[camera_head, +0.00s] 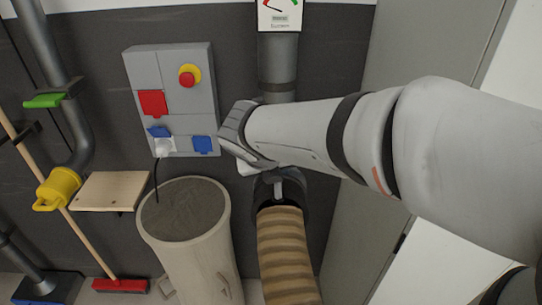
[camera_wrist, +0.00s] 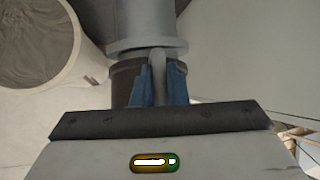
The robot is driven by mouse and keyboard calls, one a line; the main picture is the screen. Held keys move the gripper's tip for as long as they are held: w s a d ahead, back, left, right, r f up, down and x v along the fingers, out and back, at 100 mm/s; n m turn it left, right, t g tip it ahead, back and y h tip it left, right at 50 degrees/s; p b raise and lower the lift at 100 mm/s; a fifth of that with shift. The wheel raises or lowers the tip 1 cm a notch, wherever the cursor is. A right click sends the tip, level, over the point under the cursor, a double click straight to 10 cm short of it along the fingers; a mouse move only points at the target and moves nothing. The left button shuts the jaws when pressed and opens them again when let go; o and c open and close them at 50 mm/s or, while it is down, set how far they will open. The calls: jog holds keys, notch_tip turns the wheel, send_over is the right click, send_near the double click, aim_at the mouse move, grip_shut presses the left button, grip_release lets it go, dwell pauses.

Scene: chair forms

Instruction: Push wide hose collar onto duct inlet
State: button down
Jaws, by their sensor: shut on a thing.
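The dark wide hose collar (camera_head: 293,205) tops the brown ribbed hose (camera_head: 287,255) in the head view. In the wrist view the collar (camera_wrist: 124,85) sits just below the flared rim of the grey duct inlet (camera_wrist: 148,25). The duct (camera_head: 278,65) runs down the wall in the head view, its lower end hidden behind my arm. My gripper (camera_wrist: 158,75) has its blue fingers shut on a grey upright grip on the collar's side. The collar looks roughly in line with the duct; whether they touch or overlap I cannot tell.
A beige bin (camera_head: 190,240) stands left of the hose. A grey socket box (camera_head: 172,100) with a red button is on the wall, with a small wooden shelf (camera_head: 112,190) farther left. A grey panel (camera_head: 385,100) rises at right.

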jog(key=shift+w+r+t+b, duration=0.2)
jog(key=shift+t+b, duration=0.6)
jog(key=shift+b, duration=0.65)
jog(key=shift+w+f+n+t+b, duration=0.1)
jog(key=shift+w+n+t+b, duration=0.2)
jog(key=shift+t+b, duration=1.3)
dwell(0.4)
jog(key=shift+w+t+y+b, duration=0.1)
jog(key=shift+t+y+b, duration=0.25)
jog(key=shift+b, duration=2.4)
jog(key=shift+n+t+b, duration=0.3)
jog(key=shift+t+b, duration=0.35)
jog(key=shift+b, duration=1.55)
jog(key=shift+w+p, duration=0.1)
jog(key=shift+p, duration=0.2)
